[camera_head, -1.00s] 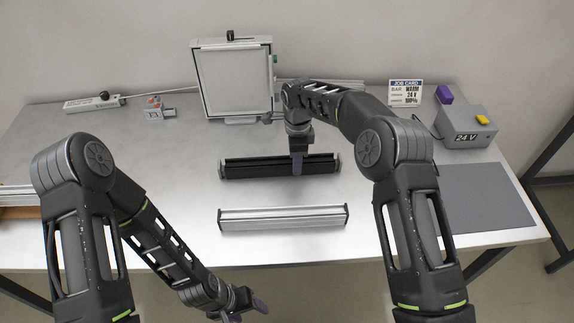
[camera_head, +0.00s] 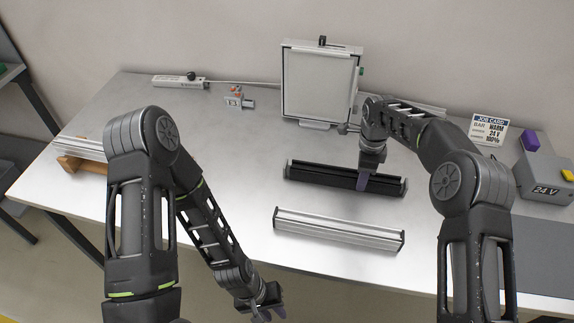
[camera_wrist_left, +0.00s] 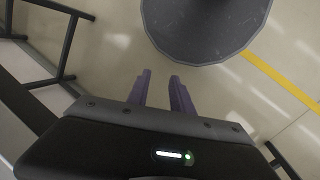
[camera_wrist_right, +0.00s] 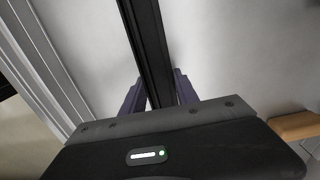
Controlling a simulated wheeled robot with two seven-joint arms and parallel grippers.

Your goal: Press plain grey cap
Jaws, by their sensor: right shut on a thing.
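A black bar (camera_head: 325,178) with greyish end pieces lies on the table. My right gripper (camera_head: 364,181) is shut on it right of its middle. In the right wrist view, the fingers of my right gripper (camera_wrist_right: 158,90) straddle the black bar (camera_wrist_right: 146,40). A silver bar (camera_head: 338,228) with dark ends lies in front of it. I cannot tell which piece is the plain grey cap; the ends are too small to make out. My left gripper (camera_head: 266,311) is empty and open off the table's front edge; its fingers stand apart in the left wrist view (camera_wrist_left: 160,88).
A framed light panel (camera_head: 318,85) stands at the back. A 24 V box (camera_head: 543,180) with purple and yellow parts and a job card (camera_head: 488,131) are at right. A small grey part with orange bits (camera_head: 236,97) and a switch strip (camera_head: 180,82) lie back left.

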